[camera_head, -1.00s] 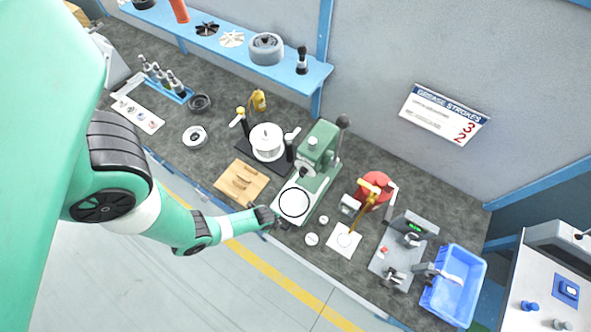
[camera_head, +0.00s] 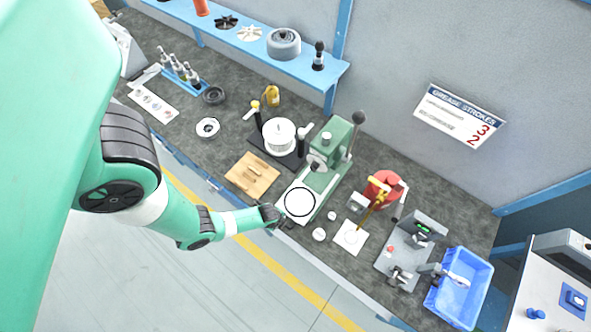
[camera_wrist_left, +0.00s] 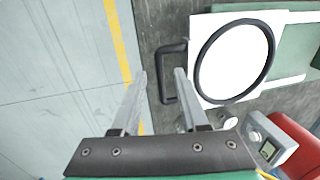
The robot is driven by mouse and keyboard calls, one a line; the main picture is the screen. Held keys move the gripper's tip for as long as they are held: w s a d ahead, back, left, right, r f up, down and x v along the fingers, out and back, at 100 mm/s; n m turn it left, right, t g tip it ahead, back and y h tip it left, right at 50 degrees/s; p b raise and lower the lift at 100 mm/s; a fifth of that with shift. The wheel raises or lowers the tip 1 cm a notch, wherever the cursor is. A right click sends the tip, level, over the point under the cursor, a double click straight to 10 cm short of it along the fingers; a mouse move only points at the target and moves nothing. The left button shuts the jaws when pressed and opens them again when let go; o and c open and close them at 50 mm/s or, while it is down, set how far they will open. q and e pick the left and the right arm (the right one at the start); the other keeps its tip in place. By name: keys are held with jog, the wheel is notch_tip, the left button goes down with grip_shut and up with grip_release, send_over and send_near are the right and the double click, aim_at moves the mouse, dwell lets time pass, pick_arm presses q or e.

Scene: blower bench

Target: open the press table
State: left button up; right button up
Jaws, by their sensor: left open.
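The press table is a white square plate with a black ring (camera_head: 299,202), in front of the green press (camera_head: 330,144). In the left wrist view the plate (camera_wrist_left: 232,63) has a dark U-shaped handle (camera_wrist_left: 165,72) on its left edge. My left gripper (camera_wrist_left: 160,74) is open, its two fingertips on either side of the handle's bar in the picture. I cannot tell whether they touch it or how far they are above it. In the head view my left gripper (camera_head: 278,217) is at the plate's front left edge, small and dark. My right gripper is not in view.
A wooden board (camera_head: 252,175) and a white pot-like part (camera_head: 280,136) are left of the press. A red can-like object (camera_head: 383,188), a grey fixture (camera_head: 405,250) and a blue bin (camera_head: 460,287) are to the right. The floor in front of the bench is clear.

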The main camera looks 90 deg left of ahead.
pick_arm(q)
notch_tip(320, 180, up, 11)
jog(key=s+d+p, duration=0.1)
jog(key=p, duration=0.4)
jog(key=shift+s+d, duration=0.3)
jog(key=shift+d, duration=0.05)
